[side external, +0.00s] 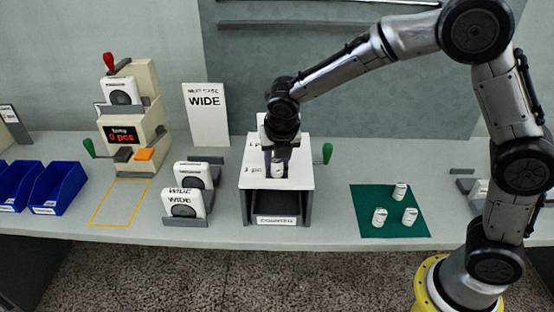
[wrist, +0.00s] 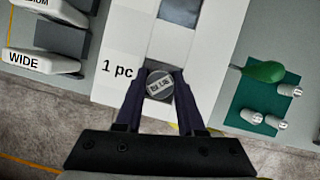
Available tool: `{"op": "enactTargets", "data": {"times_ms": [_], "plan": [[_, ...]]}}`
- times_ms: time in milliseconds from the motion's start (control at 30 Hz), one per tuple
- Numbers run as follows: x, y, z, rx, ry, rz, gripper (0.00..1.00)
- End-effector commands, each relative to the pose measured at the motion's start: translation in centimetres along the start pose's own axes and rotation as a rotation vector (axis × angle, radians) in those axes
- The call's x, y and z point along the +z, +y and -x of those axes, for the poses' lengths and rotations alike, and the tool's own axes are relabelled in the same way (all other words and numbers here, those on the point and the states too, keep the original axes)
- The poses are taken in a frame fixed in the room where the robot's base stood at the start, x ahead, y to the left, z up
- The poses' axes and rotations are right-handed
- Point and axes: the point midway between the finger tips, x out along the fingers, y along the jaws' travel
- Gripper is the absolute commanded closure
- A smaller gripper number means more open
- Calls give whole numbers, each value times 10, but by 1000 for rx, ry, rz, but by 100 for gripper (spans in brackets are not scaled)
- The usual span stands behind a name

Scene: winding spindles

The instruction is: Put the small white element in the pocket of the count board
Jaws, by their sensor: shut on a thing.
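My gripper (side external: 276,170) is over the front part of the board, pointing down. It is shut on a small white element (wrist: 159,86), whose round end with print shows between the fingers. The element also shows at the fingertips in the side view (side external: 278,170). I cannot tell whether it touches the board or sits in a pocket.
Several similar white elements (side external: 380,215) stand on a green mat (side external: 362,200) to the right. A green-knobbed lever (side external: 327,152) sticks out at the board's right. A WIDE sign (side external: 206,115) stands behind.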

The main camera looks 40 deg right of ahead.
Motion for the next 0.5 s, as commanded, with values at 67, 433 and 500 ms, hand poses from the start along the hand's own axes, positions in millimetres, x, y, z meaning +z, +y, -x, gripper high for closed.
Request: {"op": "enactTargets", "data": {"times_ms": [67,433,500], "plan": [[0,0,0,0,0,0,100],[-3,0,-7,-1,1,0,100],[-3,0,-7,-1,2,1,50]]}}
